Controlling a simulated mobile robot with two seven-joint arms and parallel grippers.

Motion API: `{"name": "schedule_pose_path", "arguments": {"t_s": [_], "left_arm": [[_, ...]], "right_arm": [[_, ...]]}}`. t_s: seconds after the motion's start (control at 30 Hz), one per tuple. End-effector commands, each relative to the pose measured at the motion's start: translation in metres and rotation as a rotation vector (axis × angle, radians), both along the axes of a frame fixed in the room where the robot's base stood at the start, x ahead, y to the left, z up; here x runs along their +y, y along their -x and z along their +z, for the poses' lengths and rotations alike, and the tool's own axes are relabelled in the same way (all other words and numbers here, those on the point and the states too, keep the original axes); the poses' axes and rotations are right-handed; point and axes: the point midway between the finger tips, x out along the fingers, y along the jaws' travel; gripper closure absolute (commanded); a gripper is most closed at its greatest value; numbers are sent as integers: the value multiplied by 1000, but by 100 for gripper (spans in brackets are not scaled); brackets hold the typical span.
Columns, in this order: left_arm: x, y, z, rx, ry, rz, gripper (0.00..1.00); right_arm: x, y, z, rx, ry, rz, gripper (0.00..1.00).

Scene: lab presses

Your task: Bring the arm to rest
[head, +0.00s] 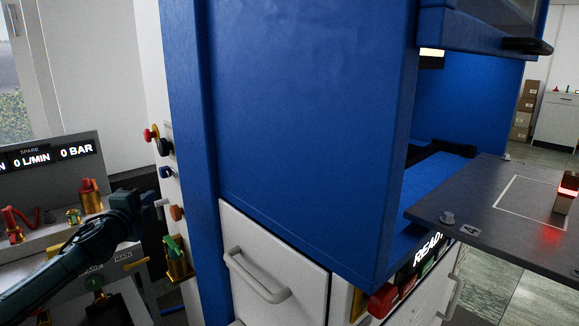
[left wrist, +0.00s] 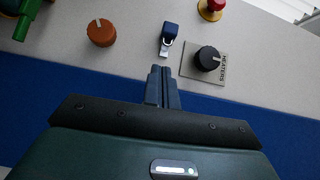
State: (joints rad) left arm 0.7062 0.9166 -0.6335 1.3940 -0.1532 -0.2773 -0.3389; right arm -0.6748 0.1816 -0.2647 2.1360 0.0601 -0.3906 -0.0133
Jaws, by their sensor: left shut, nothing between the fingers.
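My left arm (head: 65,262) reaches in from the left in the head view. Its gripper (head: 148,199) is beside the white side panel of the blue press. In the left wrist view the two fingers (left wrist: 163,75) are together, with nothing between them. Their tips point at a blue switch (left wrist: 171,31) with a light metal tab (left wrist: 164,49). A small gap shows between the tips and the tab. The right gripper is not in view.
The side panel also holds an orange knob (left wrist: 101,33), a black HEATERS knob (left wrist: 207,59), a red button (left wrist: 211,8) and a green handle (left wrist: 27,17). The blue press (head: 290,120) fills the middle. A grey platen (head: 470,205) juts out right. A gauge console (head: 50,165) stands left.

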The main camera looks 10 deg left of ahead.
Motion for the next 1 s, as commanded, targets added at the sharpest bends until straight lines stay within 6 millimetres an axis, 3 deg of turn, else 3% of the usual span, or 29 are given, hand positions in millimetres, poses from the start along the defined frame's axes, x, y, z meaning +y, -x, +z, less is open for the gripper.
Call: {"name": "schedule_pose_path", "arguments": {"t_s": [0.17, 0.27, 0.4, 0.5, 0.63, 0.8, 0.9, 1.0], "left_arm": [[-69, 23, -75, 110, 167, -87, 100], [-119, 54, -126, 195, 317, -134, 100], [-183, 115, -187, 323, 559, -161, 100], [-222, 167, -218, 412, 752, -145, 100], [-259, 238, -243, 513, 998, -77, 100], [-281, 316, -255, 603, 1265, 64, 100], [-284, 347, -257, 627, 1363, 141, 100], [-285, 366, -257, 638, 1423, 192, 100]], "right_arm": [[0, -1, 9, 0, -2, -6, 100], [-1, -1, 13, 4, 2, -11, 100], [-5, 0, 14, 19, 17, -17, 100], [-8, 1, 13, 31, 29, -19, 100], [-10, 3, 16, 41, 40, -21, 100], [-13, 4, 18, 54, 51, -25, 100], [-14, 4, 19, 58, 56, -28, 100], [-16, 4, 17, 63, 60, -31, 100]]}}
